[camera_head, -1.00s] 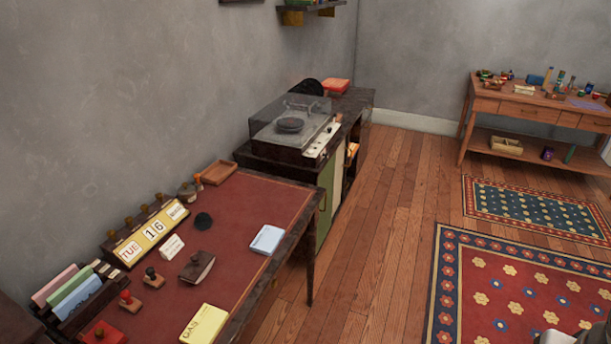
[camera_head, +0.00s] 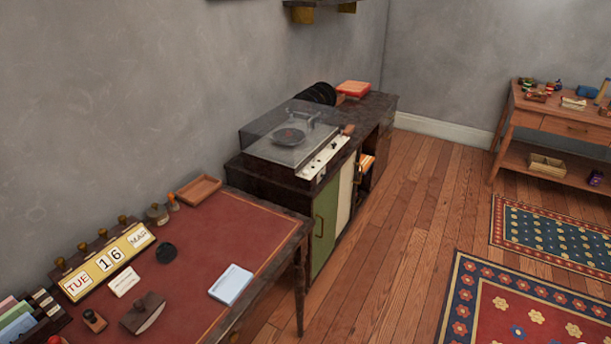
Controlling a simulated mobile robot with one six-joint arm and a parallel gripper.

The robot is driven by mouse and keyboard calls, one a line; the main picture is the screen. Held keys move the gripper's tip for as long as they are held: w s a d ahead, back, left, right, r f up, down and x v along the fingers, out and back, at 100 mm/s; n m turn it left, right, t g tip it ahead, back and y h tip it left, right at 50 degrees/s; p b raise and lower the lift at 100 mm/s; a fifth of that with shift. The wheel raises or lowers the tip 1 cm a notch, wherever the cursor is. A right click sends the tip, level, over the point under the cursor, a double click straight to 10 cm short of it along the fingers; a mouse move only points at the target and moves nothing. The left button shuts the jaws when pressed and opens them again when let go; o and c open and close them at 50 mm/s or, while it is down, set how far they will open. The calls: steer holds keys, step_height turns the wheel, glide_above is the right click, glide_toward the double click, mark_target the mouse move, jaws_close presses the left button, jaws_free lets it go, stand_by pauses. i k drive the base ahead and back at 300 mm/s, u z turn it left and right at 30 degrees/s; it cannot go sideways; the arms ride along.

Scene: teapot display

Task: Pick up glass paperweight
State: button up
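A small dark round object (camera_head: 166,253) lies on the red top of the desk (camera_head: 215,225), behind the white pad. It is too dark and small to tell whether it is the glass paperweight. No clearly glass paperweight shows elsewhere on the desk. My gripper is not in view.
The desk also holds a calendar block (camera_head: 108,262), a wooden blotter (camera_head: 143,313), a white pad (camera_head: 231,284) and an empty wooden tray (camera_head: 198,190). A record player (camera_head: 295,140) stands on the cabinet behind. Wooden floor (camera_head: 385,250) is clear right of the desk.

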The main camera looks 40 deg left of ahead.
mark_target(166, 251)
steer(key=z, duration=0.05)
steer(key=i, duration=1.55)
steer(key=u, duration=3.95)
steer(key=i, duration=1.5)
